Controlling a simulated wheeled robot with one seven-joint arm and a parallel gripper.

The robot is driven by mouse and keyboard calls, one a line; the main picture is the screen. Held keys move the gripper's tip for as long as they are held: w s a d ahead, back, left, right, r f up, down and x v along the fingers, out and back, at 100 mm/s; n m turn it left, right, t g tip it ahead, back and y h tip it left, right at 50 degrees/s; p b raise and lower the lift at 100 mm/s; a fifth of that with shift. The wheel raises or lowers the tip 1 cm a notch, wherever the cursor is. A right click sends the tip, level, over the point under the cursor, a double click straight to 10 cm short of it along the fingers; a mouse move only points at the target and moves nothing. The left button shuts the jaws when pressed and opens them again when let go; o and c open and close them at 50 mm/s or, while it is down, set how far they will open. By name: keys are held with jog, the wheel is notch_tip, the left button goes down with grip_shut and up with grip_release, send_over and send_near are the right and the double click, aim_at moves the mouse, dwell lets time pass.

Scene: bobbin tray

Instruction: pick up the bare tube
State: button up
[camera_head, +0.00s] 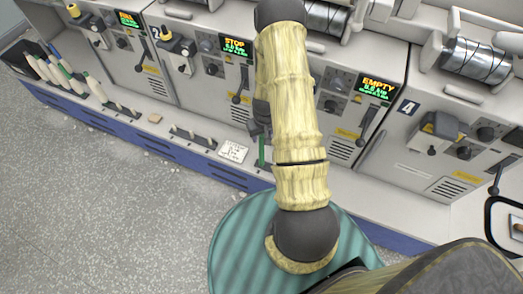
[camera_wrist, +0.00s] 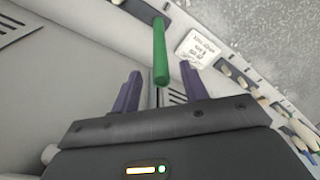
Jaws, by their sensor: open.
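A plain green tube (camera_wrist: 160,55) with no thread on it rises from a dark strip in the wrist view. In the head view a thin piece of the tube (camera_head: 262,152) shows beside my arm, at the machine's front ledge. My gripper (camera_wrist: 160,72) is open, with one purple finger on each side of the tube's near end in the picture. I cannot tell whether the tube is fully between the fingers in depth; no contact shows. In the head view my arm hides most of the gripper and the tube's foot.
Dark peg rails (camera_head: 193,137) and a white note card (camera_head: 233,151) lie along the ledge. Grey machine panels with levers stand behind. A round striped teal surface (camera_head: 238,245) lies below my arm.

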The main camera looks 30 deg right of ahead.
aim_at(262, 151)
jog(key=f, duration=0.3)
jog(key=shift+w+a+f, duration=0.1)
jog(key=shift+w, duration=0.15)
grip_shut()
